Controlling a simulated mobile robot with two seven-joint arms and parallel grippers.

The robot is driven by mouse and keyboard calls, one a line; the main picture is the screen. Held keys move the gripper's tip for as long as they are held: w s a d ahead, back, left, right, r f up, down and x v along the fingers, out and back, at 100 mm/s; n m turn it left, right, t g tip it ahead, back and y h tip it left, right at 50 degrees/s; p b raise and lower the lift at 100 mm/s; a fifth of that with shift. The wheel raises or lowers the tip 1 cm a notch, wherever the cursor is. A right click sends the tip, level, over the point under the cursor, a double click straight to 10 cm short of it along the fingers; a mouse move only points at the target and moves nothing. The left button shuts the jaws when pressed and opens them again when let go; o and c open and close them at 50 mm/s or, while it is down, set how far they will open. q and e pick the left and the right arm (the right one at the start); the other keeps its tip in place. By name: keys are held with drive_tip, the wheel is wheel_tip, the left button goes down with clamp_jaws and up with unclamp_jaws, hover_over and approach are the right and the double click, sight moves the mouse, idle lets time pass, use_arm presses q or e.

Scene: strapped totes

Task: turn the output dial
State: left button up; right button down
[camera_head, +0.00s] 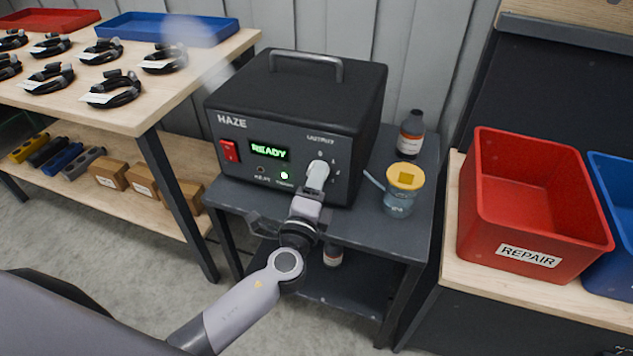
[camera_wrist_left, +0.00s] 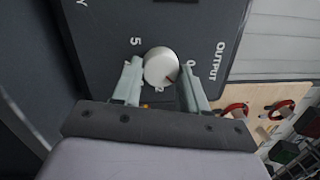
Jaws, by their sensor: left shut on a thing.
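The black machine marked HAZE (camera_head: 290,120) stands on a grey cart, its green display reading READY. Its output dial is a light knob on the right of the front panel, largely covered by my gripper in the head view. My right gripper is not in view.
A jar with a yellow lid (camera_head: 405,177) and a dark bottle (camera_head: 411,134) stand on the cart (camera_head: 370,235) right of the machine. A red REPAIR bin (camera_head: 530,195) is on the right bench. Coiled cables (camera_head: 112,90) lie on the left table.

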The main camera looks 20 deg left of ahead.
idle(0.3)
use_arm(q)
drive_tip(key=o, duration=1.1)
drive_tip(key=shift+c, duration=0.2)
drive_tip(key=s, duration=0.7)
drive_tip(key=shift+d+f, duration=0.15)
drive_tip(key=shift+f, duration=0.15)
drive_tip(key=shift+s+f, duration=0.1)
